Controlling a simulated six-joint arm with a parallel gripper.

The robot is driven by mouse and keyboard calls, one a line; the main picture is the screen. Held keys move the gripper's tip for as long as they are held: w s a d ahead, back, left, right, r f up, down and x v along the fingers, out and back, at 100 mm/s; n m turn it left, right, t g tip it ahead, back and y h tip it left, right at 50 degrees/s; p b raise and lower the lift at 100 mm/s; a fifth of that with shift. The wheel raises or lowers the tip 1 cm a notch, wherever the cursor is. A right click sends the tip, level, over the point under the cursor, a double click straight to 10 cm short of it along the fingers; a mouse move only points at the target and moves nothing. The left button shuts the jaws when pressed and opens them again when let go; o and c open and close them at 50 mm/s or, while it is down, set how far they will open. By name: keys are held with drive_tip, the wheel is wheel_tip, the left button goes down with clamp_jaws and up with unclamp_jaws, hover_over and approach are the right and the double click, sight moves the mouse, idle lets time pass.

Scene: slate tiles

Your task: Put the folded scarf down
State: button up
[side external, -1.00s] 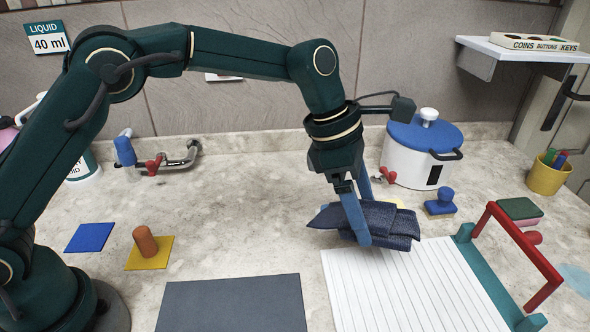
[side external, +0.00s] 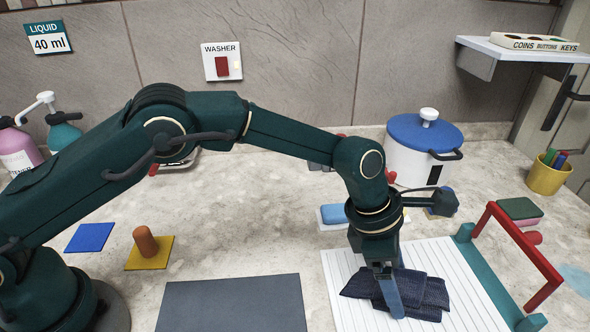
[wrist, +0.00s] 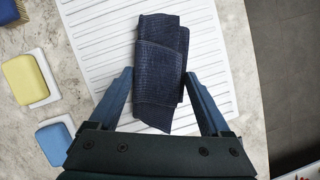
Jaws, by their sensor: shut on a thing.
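The folded scarf (side external: 425,292) is dark navy and lies low over the white ribbed board (side external: 345,268), at or just above its surface; I cannot tell whether it touches fully. My gripper (side external: 388,295) points down and is shut on the scarf, one blue finger showing against its near side. In the wrist view the scarf (wrist: 160,60) sits between the two blue fingers of my gripper (wrist: 158,75), with the ribbed board (wrist: 95,40) beneath.
A red-handled teal frame (side external: 520,245) stands at the board's right edge. A dark grey mat (side external: 235,303) lies to the left. A white pot with a blue lid (side external: 425,135) stands behind. A blue-and-white block (side external: 335,215) and, in the wrist view, a yellow block (wrist: 25,77) lie beside the board.

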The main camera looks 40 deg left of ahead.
drive_tip(key=o, duration=1.2)
drive_tip(key=shift+f, duration=0.1)
drive_tip(key=shift+o, duration=0.2)
drive_tip(key=s+a+r+m+t, duration=0.1)
drive_tip(key=s+a+r+m, duration=0.1)
drive_tip(key=a+r, duration=0.45)
drive_tip(key=s+a+r+m, duration=0.2)
drive_tip(key=a+r+m, duration=0.15)
drive_tip(key=r, duration=0.55)
drive_tip(key=s+a+f+m+t+y, duration=0.1)
drive_tip(key=s+a+m+y, duration=0.3)
drive_tip(key=s+a+m, duration=1.1)
drive_tip(key=shift+a+f+m+t, duration=0.3)
drive_tip(key=shift+a+m+t, duration=0.6)
drive_tip(key=shift+a+m, duration=0.15)
